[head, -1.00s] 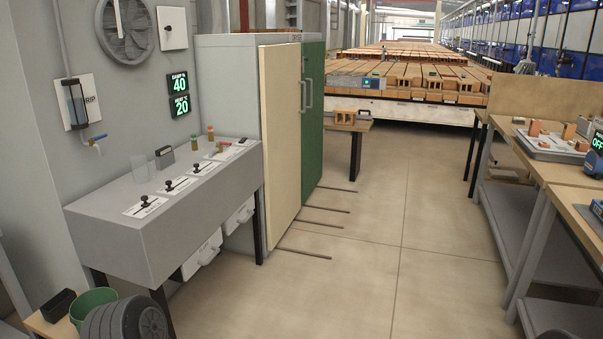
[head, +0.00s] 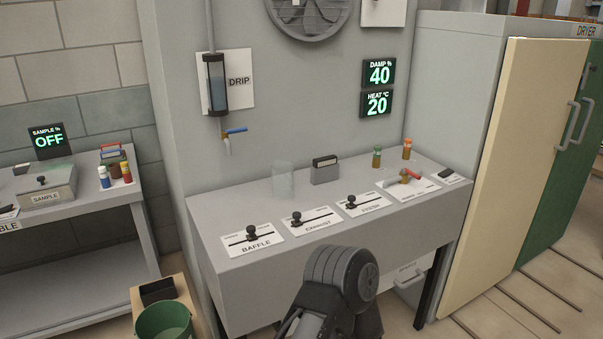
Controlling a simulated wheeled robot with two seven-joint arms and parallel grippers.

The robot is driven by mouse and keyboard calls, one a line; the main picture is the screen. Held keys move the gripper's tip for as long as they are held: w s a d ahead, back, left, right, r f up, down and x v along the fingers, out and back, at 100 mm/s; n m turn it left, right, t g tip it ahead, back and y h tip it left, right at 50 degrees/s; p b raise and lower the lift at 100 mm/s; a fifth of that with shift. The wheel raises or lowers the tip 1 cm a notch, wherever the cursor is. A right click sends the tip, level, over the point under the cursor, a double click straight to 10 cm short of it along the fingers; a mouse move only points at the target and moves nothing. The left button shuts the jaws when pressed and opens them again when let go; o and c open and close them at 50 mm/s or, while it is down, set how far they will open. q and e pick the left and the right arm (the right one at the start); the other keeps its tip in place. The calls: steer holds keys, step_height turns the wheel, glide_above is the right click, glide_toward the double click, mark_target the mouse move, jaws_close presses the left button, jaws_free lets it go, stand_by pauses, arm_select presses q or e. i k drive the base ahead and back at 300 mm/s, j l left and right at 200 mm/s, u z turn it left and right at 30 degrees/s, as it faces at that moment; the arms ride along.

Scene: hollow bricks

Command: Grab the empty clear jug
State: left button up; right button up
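The clear jug (head: 283,180) stands upright at the back of the grey console (head: 225,212), left of a small dark box with a handle. It is see-through and looks empty. A part of my own arm shows at the bottom middle, in front of the console and apart from the jug. No gripper fingers can be seen in the head view.
The console top carries a dark box (head: 325,170), slider levers (head: 297,217), small bottles (head: 407,148) and a red-handled lever (head: 411,174). A drip tube with a blue-handled tap (head: 234,131) hangs on the wall. A green bucket (head: 164,322) stands lower left; a cream cabinet door (head: 497,180) is at right.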

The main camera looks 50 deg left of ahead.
mark_target(281, 172)
steer(key=i+l+u, duration=0.15)
steer(key=i+u, duration=0.25)
steer(key=i+l+u, duration=0.8)
steer(key=i, duration=0.15)
